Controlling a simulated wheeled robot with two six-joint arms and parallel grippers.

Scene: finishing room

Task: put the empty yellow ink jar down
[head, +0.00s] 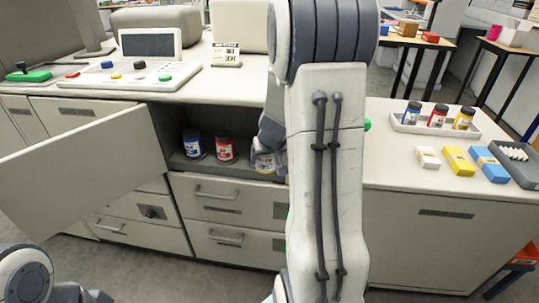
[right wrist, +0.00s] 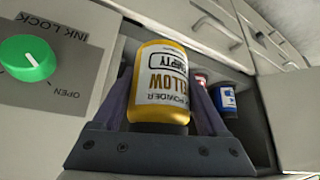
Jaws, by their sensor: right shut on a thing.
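The yellow ink jar (right wrist: 160,85) has a label reading YELLOW and EMPTY, upside down in the right wrist view. My right gripper (right wrist: 163,75) is shut on it, one dark finger on each side. In the head view the yellow jar (head: 264,164) is at the right end of the open cabinet compartment, beside a red jar (head: 226,150) and a blue jar (head: 194,145). My right gripper (head: 272,145) is partly hidden there by my arm. I cannot tell whether the yellow jar touches the compartment floor. My left gripper is out of view.
The open cabinet door (head: 85,165) sticks out at left. A green INK LOCK knob (right wrist: 27,57) is close beside my right gripper. On the right counter, a tray (head: 400,124) holds blue, red and yellow jars, with small boxes (head: 458,160) in front. My right arm blocks the middle.

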